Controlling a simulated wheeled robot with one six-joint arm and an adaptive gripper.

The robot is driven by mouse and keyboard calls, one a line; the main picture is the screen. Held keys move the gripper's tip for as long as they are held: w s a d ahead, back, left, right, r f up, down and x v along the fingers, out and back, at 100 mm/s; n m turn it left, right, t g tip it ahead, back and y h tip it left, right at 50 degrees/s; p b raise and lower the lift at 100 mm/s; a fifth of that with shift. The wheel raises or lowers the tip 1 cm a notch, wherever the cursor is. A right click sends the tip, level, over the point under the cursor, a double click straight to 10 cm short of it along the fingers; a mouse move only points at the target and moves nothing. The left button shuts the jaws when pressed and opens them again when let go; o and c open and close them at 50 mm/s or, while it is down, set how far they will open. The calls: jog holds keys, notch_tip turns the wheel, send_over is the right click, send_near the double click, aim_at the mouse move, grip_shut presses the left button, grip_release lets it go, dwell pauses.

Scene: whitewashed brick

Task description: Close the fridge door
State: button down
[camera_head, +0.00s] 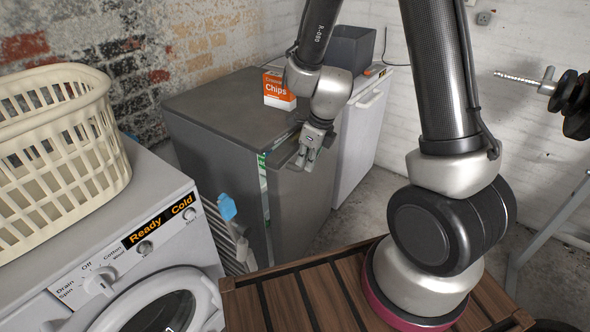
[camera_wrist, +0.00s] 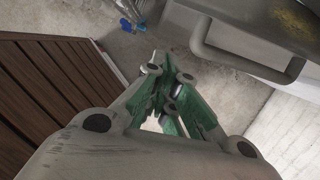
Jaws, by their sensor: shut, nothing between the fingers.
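The grey fridge (camera_head: 215,140) stands in the middle of the head view, between the washing machine and a white cabinet. Its door (camera_head: 300,203) is ajar, and a strip of the lit inside with green and white shows in the gap on the left. My gripper (camera_head: 305,160) is shut and empty, pointing down near the upper part of the door; whether it touches the door I cannot tell. In the wrist view the gripper's green-padded fingers (camera_wrist: 165,98) are together. A grey door handle (camera_wrist: 245,62) shows to their upper right, apart from the fingers.
An orange chips box (camera_head: 278,88) and a dark bin (camera_head: 351,48) stand behind the arm. The washing machine (camera_head: 130,235) with a cream basket (camera_head: 55,150) is at left. A blue item (camera_head: 227,207) hangs near the gap. A white cabinet (camera_head: 360,135) stands right of the fridge.

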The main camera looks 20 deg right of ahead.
jog(key=w+a+f, duration=0.4)
jog(key=f, duration=0.4)
jog(key=shift+w+f, duration=0.2)
jog(key=shift+w, duration=0.05)
